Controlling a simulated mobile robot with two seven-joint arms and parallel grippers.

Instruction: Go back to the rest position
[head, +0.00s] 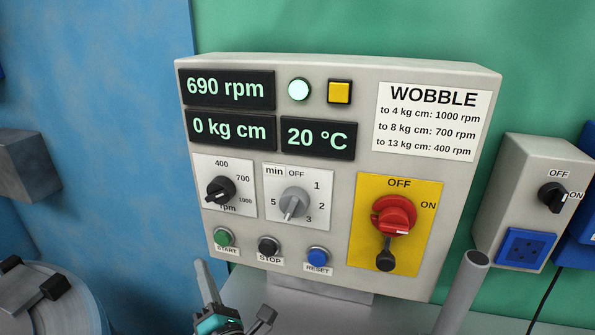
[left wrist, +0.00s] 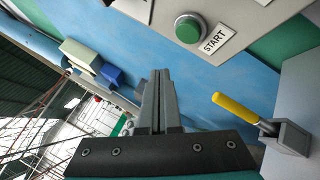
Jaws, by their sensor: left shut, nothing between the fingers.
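My left gripper (head: 203,275) is at the bottom of the head view, below the START button (head: 223,237) of the grey control panel (head: 330,170). In the left wrist view its two fingers (left wrist: 157,85) are pressed together with nothing between them. The green START button (left wrist: 189,28) shows above the fingertips there, apart from them. The panel's displays read 690 rpm, 0 kg cm and 20 °C. The round lamp (head: 299,89) is pale and bright. My right gripper is not in view.
A red switch (head: 394,214) sits on a yellow plate at the panel's right. A smaller switch box (head: 530,190) with a blue socket stands right of the panel. A grey cylinder (head: 463,290) rises at the lower right. A yellow-handled lever (left wrist: 237,108) is right of my fingers in the wrist view.

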